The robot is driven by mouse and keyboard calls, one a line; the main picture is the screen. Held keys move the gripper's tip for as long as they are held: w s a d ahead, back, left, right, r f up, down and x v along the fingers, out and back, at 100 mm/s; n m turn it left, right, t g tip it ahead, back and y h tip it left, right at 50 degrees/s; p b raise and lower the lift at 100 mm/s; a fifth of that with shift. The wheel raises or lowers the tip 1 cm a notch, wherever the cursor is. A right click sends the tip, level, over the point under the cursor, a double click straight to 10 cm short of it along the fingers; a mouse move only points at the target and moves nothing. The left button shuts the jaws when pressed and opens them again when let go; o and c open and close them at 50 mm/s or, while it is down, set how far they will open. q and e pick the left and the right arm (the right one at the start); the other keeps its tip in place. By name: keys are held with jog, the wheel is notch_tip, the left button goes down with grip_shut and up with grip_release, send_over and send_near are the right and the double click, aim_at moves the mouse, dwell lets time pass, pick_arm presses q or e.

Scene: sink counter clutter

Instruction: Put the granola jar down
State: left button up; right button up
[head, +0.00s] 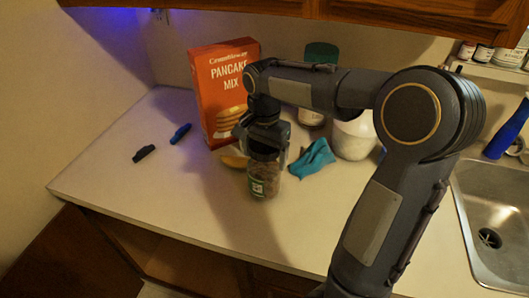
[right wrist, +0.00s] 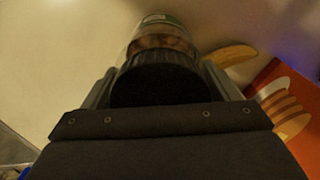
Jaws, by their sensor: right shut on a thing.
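The granola jar (head: 264,178) is a clear jar of brown contents with a green and white label. It is upright in the head view, over the middle of the counter. My right gripper (head: 265,148) is shut on its upper part from above. In the right wrist view the dark lid (right wrist: 158,80) sits between the fingers, with the jar's glass (right wrist: 160,40) beyond it. I cannot tell whether the jar's base touches the counter (head: 180,215). My left gripper is not in view.
An orange pancake mix box (head: 218,85) stands behind the jar. A banana (head: 234,161), a teal cloth (head: 314,158), a white container (head: 355,137) and a green-lidded jar (head: 320,55) are near. Two small dark items lie left. The sink (head: 495,230) is at right. The front counter is clear.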

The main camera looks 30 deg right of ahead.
jog(key=shift+f, duration=0.15)
jog(key=o, duration=1.7)
notch_tip(320, 180, up, 12)
jog(key=shift+f+p, duration=0.15)
jog(key=shift+p, duration=0.2)
jog(key=shift+s+r, duration=0.1)
jog(key=shift+r, duration=0.3)
